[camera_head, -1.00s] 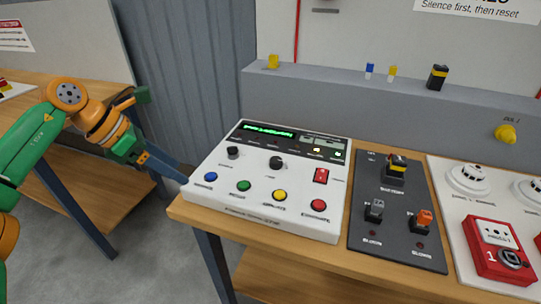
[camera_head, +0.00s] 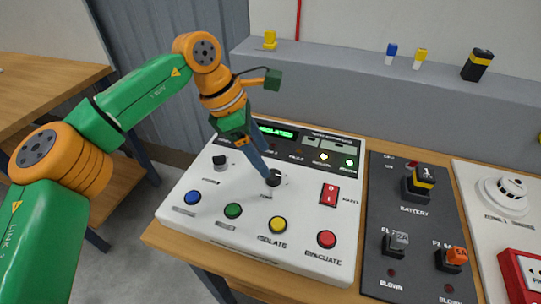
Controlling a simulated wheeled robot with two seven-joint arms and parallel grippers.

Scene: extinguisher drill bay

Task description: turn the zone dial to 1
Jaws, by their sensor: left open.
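The white control panel (camera_head: 190,228) carries two black knobs. One knob (camera_head: 220,161) is at the left. My right gripper is not in view.
Blue, green, yellow and red buttons (camera_head: 327,239) line the panel's front, with a red rocker switch (camera_head: 329,195) at right. A lit green display (camera_head: 278,131) is behind. A dark fuse board (camera_head: 375,263) stands to the right. A grey ledge (camera_head: 330,80) runs behind.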

